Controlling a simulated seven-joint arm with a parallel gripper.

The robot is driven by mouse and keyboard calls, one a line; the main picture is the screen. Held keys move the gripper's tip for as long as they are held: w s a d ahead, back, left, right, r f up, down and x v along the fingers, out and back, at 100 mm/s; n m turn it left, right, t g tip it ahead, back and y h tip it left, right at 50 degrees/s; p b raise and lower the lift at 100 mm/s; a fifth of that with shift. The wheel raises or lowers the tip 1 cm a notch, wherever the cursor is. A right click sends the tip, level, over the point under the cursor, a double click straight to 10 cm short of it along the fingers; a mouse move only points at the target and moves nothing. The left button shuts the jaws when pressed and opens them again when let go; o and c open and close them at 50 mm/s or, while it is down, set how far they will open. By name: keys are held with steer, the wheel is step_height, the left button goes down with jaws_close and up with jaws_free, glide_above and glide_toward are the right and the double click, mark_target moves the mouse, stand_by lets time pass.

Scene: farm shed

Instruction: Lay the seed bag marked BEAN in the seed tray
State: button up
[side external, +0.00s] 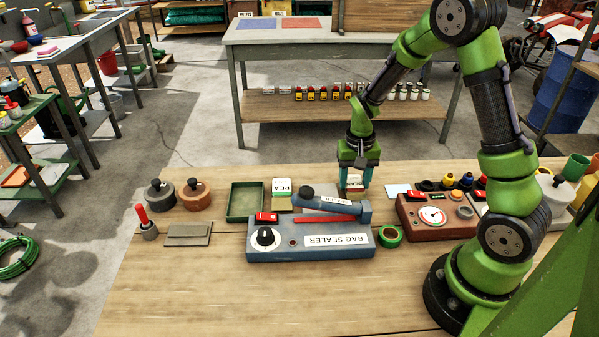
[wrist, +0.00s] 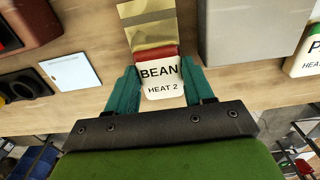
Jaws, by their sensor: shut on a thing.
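The seed bag marked BEAN (wrist: 160,78) shows in the wrist view with a white label reading BEAN HEAT 2, a red band and a tan body. My gripper (wrist: 165,85) is shut on it, with a teal finger on each side of the label. In the side view my gripper (side external: 356,183) is behind the bag sealer, and the bag (side external: 354,181) shows only in part between the fingers. The green seed tray (side external: 245,201) lies to the left of it on the bench and looks empty. I cannot tell whether the bag touches the bench.
A bag marked PEA (side external: 282,187) lies between the tray and my gripper. The blue bag sealer (side external: 310,240) stands in front, its arm raised near my gripper. A red-brown box with a dial (side external: 432,216) stands to the right. A green tape roll (side external: 389,234) lies beside the sealer.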

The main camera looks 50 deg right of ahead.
mark_target(355, 182)
steer(key=shift+f, duration=0.3)
steer(key=o, duration=1.1)
steer(key=shift+o, duration=0.2)
step_height(355, 182, up, 17)
steer(key=s+a+r+n+t+y, duration=0.2)
steer(key=s+a+r+n+t, duration=0.2)
steer(key=s+a, duration=0.6)
steer(key=a+r+t, duration=0.2)
steer(key=a, duration=0.1)
steer(key=shift+a+r+n+t, duration=0.2)
steer(key=shift+r+n+t, duration=0.1)
steer(key=shift+r+t, duration=0.1)
steer(key=shift+s+a, duration=0.25)
steer(key=shift+s, duration=0.15)
steer(key=shift+c, duration=0.3)
steer(key=shift+s+a+f, duration=0.1)
steer(key=shift+s+a, duration=0.05)
steer(key=shift+s, duration=0.05)
steer(key=shift+c, duration=1.4)
